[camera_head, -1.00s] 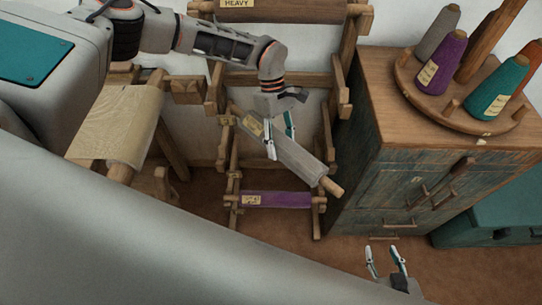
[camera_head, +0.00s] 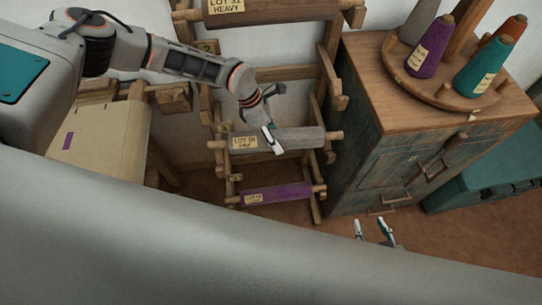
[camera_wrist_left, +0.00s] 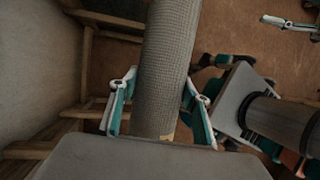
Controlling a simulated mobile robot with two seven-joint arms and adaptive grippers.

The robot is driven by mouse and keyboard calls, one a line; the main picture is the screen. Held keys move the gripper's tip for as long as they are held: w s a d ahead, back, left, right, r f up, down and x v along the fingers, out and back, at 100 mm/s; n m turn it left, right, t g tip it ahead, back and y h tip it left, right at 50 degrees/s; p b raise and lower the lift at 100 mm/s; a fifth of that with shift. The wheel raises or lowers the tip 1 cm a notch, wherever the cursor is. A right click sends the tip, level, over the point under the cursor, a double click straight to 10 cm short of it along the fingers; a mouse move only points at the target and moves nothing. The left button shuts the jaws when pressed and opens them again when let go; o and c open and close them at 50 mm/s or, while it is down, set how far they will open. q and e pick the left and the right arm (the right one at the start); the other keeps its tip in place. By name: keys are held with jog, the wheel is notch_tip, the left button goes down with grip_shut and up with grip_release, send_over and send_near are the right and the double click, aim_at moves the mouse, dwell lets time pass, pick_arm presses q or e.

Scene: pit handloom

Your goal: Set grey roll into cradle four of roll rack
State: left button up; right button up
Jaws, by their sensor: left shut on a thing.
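The grey roll (camera_head: 303,139) has wooden ends and a yellow tag at its left. It lies nearly level across the roll rack (camera_head: 319,85), its ends close to the side posts; I cannot tell whether they rest in a cradle. My left gripper (camera_head: 271,141) is shut on the roll near its middle; the left wrist view shows its fingers on either side of the grey roll (camera_wrist_left: 168,70). A purple roll (camera_head: 280,193) sits lower in the rack, and a brown roll (camera_head: 290,12) tagged heavy sits at the top. My right gripper (camera_head: 374,232) is open and empty, low at the right.
A wooden cabinet (camera_head: 385,150) stands close to the rack's right, with several thread cones on a round stand (camera_head: 430,85). A teal chest (camera_head: 490,165) is at the far right. Brown floor is open in front.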

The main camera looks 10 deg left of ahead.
pick_arm(q)
jog(key=shift+w, duration=0.15)
jog(key=shift+f+n, duration=0.3)
notch_tip(320, 180, down, 10)
jog(key=b, duration=0.3)
jog(key=o, duration=1.6)
jog(key=shift+a, duration=0.15)
jog(key=shift+o, duration=0.4)
pick_arm(e)
jog(key=a, duration=0.1)
jog(key=w+a, duration=0.1)
jog(key=shift+a+f+y, duration=0.1)
jog(key=shift+a+y, duration=0.2)
jog(key=shift+y, duration=0.1)
